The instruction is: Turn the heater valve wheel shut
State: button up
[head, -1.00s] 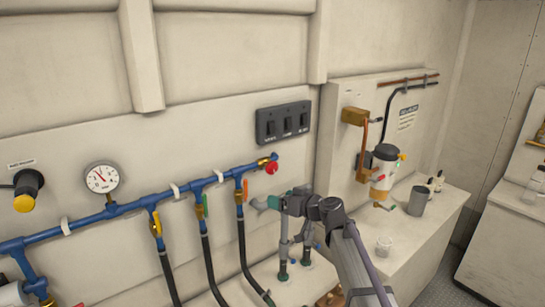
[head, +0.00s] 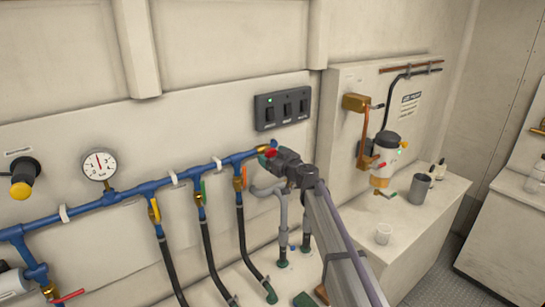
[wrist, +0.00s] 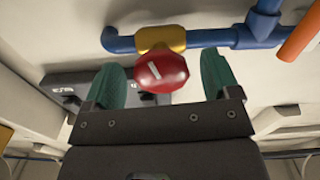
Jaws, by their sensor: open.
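The heater valve wheel is a small red knob (wrist: 162,72) with a white mark on its face. It sits on a brass valve body (wrist: 160,38) at the right end of the blue pipe (head: 130,193). In the wrist view the wheel is between my gripper's (wrist: 160,76) two green fingers, which are open with a gap on each side. In the head view my gripper (head: 270,154) is at the pipe end and partly hides the wheel.
A black switch panel (head: 283,107) is above the valve. Orange (head: 238,184) and green-handled valves with black hoses are to its left, and a pressure gauge (head: 99,165) farther left. Grey pipes (head: 283,220) run below. A counter with a grey mug (head: 420,190) is at right.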

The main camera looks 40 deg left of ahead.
jog(key=shift+a, duration=0.15)
jog(key=shift+c, duration=0.2)
jog(key=c, duration=0.9)
jog(key=shift+o, duration=0.2)
